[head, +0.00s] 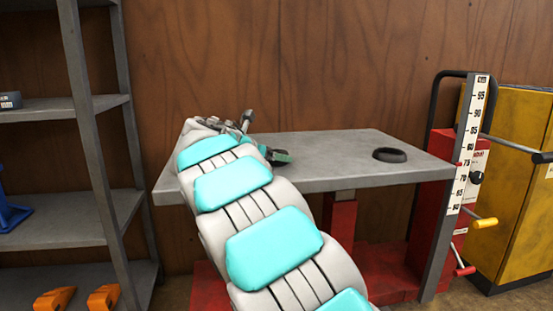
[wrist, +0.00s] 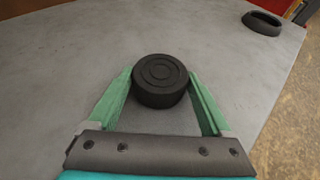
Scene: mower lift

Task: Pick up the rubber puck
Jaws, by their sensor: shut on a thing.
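The rubber puck (wrist: 160,80) is a black disc with concentric rings on its top. In the wrist view it sits between the green fingertips of my gripper (wrist: 160,88), which is shut on it from both sides. The grey table top lies below the puck; I cannot tell whether the puck touches it. In the head view my gripper (head: 279,156) is low over the left part of the lift table (head: 335,170), and the puck is hidden by my arm.
A black ring-shaped piece (head: 389,155) lies on the table's right part; the wrist view shows it at the far right (wrist: 263,23). A height scale (head: 468,150) with handles stands at the right, beside a yellow cabinet (head: 520,180). Grey shelves (head: 65,215) stand left.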

